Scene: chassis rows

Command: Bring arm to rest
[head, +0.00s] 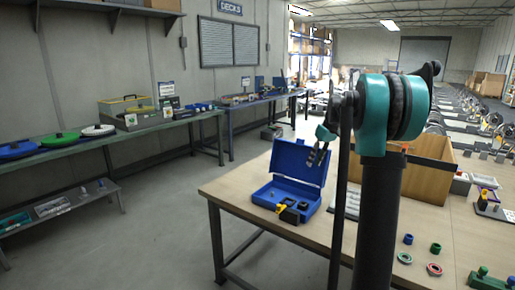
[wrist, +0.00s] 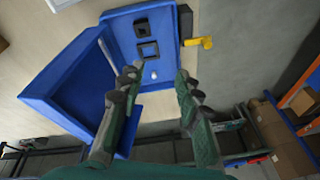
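My gripper (head: 319,146) hangs above the table in the head view, in front of the raised lid of an open blue case. In the wrist view my gripper (wrist: 157,72) has its two fingers spread apart with nothing between them. My teal and black arm rises at the right of the head view and hides part of the table.
The open blue case (head: 262,196) stands on the wooden table (head: 240,186); it also shows in the wrist view (wrist: 124,42). A yellow and black tool (head: 288,212) lies at its front. A wooden crate (head: 428,178) stands behind my arm. The floor left of the table is clear.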

